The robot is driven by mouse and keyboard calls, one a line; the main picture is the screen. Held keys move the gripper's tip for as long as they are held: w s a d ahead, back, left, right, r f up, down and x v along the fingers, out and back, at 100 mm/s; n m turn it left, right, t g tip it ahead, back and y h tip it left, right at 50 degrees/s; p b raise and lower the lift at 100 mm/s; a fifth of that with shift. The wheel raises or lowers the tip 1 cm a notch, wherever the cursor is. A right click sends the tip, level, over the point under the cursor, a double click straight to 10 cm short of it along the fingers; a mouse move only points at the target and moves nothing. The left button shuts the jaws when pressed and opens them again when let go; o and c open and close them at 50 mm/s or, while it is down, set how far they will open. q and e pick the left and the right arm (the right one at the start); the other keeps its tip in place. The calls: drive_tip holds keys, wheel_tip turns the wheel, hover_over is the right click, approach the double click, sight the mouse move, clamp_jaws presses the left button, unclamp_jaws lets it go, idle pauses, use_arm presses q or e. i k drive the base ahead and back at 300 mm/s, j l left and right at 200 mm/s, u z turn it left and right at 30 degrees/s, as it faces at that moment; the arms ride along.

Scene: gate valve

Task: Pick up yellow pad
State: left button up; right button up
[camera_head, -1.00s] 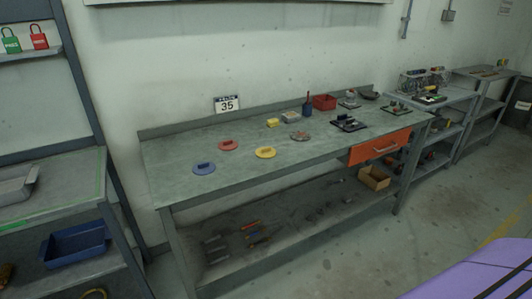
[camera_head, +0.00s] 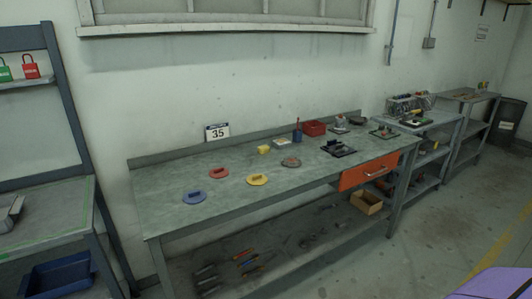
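The yellow pad (camera_head: 257,180) is a round disc with a small raised handle. It lies flat near the front edge of the grey workbench (camera_head: 240,205). A red pad (camera_head: 219,173) lies to its left and a blue pad (camera_head: 195,197) lies farther left, both of similar shape. A grey round piece (camera_head: 291,162) lies to its right. A small yellow block (camera_head: 264,149) sits farther back on the bench. Neither of my grippers shows in the head view.
A red bin (camera_head: 314,128) and dark fixtures stand at the bench's right. Tools and a cardboard box (camera_head: 366,202) lie on the lower shelf.

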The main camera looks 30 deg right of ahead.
sight(264, 149)
drive_tip(key=l+u, duration=0.25)
drive_tip(key=l, duration=1.4)
drive_tip(key=i, duration=0.05)
